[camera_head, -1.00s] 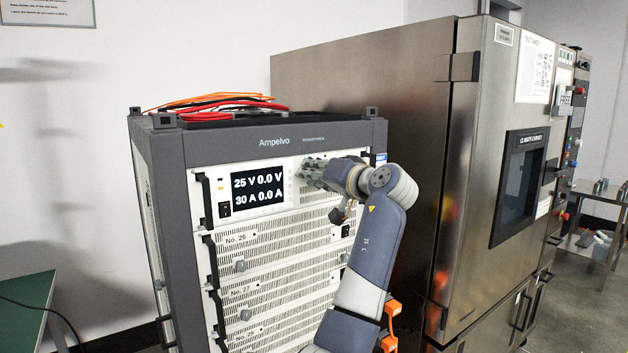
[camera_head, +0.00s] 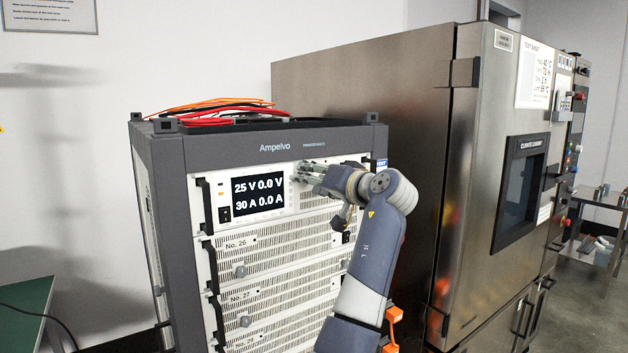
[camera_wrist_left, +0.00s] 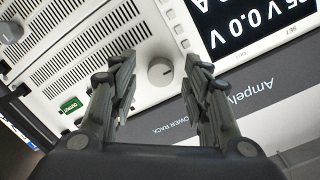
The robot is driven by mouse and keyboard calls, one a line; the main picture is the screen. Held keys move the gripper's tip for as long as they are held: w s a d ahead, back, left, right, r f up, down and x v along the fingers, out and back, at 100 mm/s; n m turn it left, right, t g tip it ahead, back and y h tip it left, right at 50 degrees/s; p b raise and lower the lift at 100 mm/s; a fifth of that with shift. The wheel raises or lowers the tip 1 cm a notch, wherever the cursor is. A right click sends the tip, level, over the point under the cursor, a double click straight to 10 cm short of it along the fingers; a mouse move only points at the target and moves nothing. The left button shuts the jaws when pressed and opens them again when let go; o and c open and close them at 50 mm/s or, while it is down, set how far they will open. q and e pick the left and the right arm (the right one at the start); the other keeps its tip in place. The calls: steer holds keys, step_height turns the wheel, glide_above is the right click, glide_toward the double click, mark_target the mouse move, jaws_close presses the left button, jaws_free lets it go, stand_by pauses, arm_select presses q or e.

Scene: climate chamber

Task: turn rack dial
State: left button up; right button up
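The rack (camera_head: 235,147) is a grey cabinet with a light front panel and a lit display (camera_head: 258,194) reading 25 V 0.0 V and 30 A 0.0 A. Its round light-grey dial (camera_wrist_left: 160,71) shows in the left wrist view, with a mark on its face. In the head view the dial is hidden behind my gripper. My left gripper (camera_head: 298,174) is at the panel just right of the display. In the left wrist view this gripper (camera_wrist_left: 160,88) is open, with one finger on each side of the dial and a gap on both sides. My right gripper is not in view.
Orange, red and black cables (camera_head: 215,113) lie on top of the rack. A large steel climate chamber (camera_head: 375,95) stands close behind and to the right. Handles (camera_head: 207,205) stick out along the panel's left edge. A green table (camera_head: 28,300) is at lower left.

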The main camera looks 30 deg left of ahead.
arm_select(q)
steer(key=v, duration=1.2)
